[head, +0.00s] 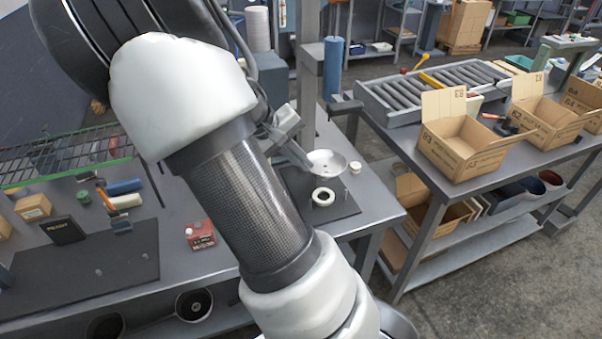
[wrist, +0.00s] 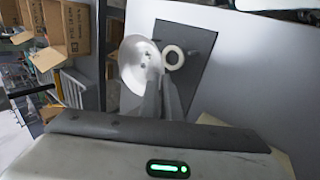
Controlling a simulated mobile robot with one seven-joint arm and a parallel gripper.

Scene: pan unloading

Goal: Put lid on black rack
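The lid (head: 327,161) is a shallow, pale metal disc. My gripper (head: 306,163) meets its left edge in the head view. In the wrist view, the lid (wrist: 137,62) overlaps one edge of a dark board, and my narrow fingers (wrist: 159,78) sit close together at its lower right rim. They look shut on the rim, though the contact is small and blurred. The dark board with short pegs (head: 343,208) lies below; a second dark pegged board (head: 130,252) is at left. I cannot tell which is the black rack.
A white ring (head: 323,197) sits on the right board. A red box (head: 200,235) and a black box (head: 63,230) stand on the bench. A green-edged wire shelf (head: 70,160) is at left. Open cartons (head: 463,145) stand on the right table. My arm hides the middle bench.

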